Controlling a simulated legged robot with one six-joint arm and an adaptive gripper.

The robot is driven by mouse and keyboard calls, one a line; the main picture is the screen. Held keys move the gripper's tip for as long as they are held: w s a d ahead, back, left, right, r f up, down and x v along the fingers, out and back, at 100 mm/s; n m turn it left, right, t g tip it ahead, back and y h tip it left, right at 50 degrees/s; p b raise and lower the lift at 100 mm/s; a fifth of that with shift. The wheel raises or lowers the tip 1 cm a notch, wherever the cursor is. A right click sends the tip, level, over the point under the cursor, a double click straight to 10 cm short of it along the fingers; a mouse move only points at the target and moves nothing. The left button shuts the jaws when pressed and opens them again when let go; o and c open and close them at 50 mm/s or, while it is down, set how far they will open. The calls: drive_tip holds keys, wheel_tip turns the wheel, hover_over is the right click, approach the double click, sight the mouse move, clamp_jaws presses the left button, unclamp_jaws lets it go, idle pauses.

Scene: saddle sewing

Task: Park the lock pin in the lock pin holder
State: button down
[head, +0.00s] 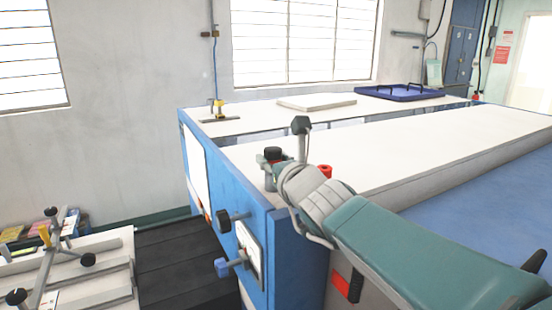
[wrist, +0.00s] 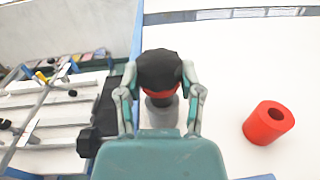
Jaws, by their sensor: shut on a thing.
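The lock pin has a black knob (wrist: 158,68) with a red band below it. My gripper (wrist: 160,92) is shut on it, one finger on each side. A grey cylindrical part (wrist: 162,110) shows under the band; I cannot tell if it is the pin's own or a socket. In the head view the black knob (head: 272,153) is upright above the near left corner of the white-topped table. A red hollow cylinder (wrist: 268,122), which looks like the lock pin holder, stands open-topped on the tabletop to the right. It also shows in the head view (head: 325,171), partly hidden by my arm.
The white tabletop (head: 420,145) right of the red cylinder is clear. Dark knobs (head: 228,219) stick out of the table's blue end. A lower bench with a metal frame (head: 50,250) is at left. A blue tray (head: 400,92) lies far back.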

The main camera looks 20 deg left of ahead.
drive_tip(key=shift+c, duration=0.8)
unclamp_jaws()
drive_tip(key=v, duration=1.2)
drive_tip(key=shift+s+a+f, duration=0.1)
